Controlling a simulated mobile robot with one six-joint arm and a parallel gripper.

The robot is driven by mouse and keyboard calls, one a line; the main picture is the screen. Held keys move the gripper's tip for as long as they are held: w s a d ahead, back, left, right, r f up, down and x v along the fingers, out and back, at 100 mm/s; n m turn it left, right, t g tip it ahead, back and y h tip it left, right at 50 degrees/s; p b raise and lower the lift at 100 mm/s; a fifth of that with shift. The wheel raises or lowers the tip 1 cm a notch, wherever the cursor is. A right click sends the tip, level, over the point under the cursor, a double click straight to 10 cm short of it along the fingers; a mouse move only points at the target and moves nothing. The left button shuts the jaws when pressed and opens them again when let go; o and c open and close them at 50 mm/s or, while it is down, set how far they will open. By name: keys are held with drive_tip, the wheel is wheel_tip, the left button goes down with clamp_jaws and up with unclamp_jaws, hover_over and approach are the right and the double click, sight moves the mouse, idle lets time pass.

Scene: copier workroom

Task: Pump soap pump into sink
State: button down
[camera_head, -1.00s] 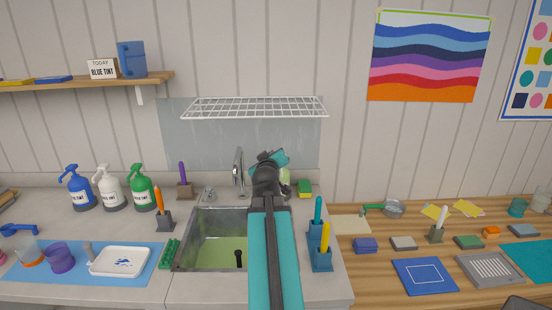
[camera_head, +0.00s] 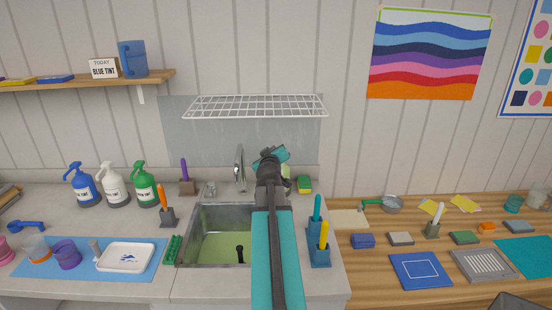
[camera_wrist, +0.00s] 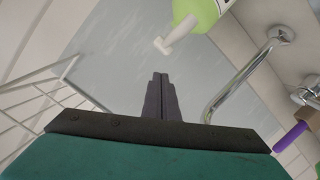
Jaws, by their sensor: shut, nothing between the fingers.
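The soap pump (camera_wrist: 200,12) is a light green bottle with a white nozzle, seen at the top of the wrist view. In the head view only a sliver of pale green (camera_head: 286,171) shows beside my arm, and the rest is hidden. My gripper (camera_wrist: 160,78) is shut and empty; in the wrist view its fingertips appear just below the nozzle, apart from it. In the head view my gripper (camera_head: 268,155) is behind the sink's right side, largely hidden by my arm. The sink (camera_head: 192,232) is a grey basin with a greenish bottom, partly covered by my arm.
A wire rack (camera_head: 255,106) hangs above.

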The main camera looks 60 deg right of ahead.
drive_tip(key=shift+s+d+f+p, duration=0.35)
drive_tip(key=shift+s+f, duration=0.1)
drive_tip(key=shift+f, duration=0.3)
drive_tip(key=shift+s+d+f+p, duration=0.2)
drive_tip(key=shift+s+f+p, duration=0.15)
drive_tip(key=shift+f, duration=0.35)
drive_tip(key=shift+f, duration=0.1)
wheel_tip(320, 180, down, 2)
drive_tip(key=b, duration=0.3)
drive_tip(key=shift+f, duration=0.25)
drive_tip(key=shift+s+f, duration=0.1)
drive_tip(key=a+r+b, duration=0.3)
drive_tip(key=a+r, duration=0.1)
drive_tip(key=a, duration=0.2)
drive_tip(key=shift+s+r+b, duration=0.35)
drive_tip(key=shift+s+b, duration=0.05)
